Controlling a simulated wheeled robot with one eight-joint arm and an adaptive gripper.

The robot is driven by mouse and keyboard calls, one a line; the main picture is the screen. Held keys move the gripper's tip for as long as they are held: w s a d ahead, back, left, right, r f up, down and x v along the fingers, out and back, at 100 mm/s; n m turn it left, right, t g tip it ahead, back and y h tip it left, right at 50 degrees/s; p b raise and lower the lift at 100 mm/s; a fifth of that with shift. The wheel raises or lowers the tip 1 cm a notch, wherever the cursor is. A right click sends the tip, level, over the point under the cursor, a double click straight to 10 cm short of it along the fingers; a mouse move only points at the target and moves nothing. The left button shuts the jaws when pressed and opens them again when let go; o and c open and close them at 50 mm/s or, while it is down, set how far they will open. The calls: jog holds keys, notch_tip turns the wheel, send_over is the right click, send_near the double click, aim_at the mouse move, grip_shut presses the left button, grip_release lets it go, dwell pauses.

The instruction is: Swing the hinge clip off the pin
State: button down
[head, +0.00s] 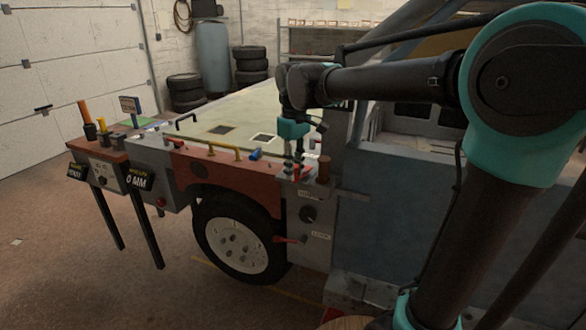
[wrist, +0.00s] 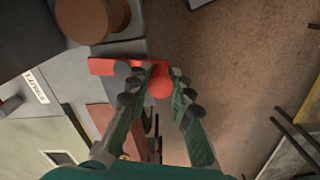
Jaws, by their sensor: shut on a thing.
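My gripper (head: 292,165) reaches down over the metal post beside the vehicle's front wheel. In the wrist view my two green fingers (wrist: 159,74) close on the round red knob of the hinge clip (wrist: 160,87). A flat red bar (wrist: 108,67) runs left from between the fingertips, toward the base of a brown cylinder (wrist: 90,15). That cylinder, which looks like the pin, also stands in the head view (head: 323,169), just right of my gripper. The fingers hide part of the clip, so I cannot tell whether the bar still touches the cylinder.
Below on the post are a dark dial (head: 309,214) and a red lever (head: 287,240). A yellow handle (head: 225,149) and a blue piece (head: 256,155) sit along the red fender. A small bench (head: 97,153) with signs stands at left. The floor left of the wheel is mostly clear.

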dwell(0.3)
jog(key=c, duration=1.3)
grip_release()
jog(key=shift+r, duration=0.15)
notch_tip(320, 180, up, 12)
jog(key=shift+f, duration=0.15)
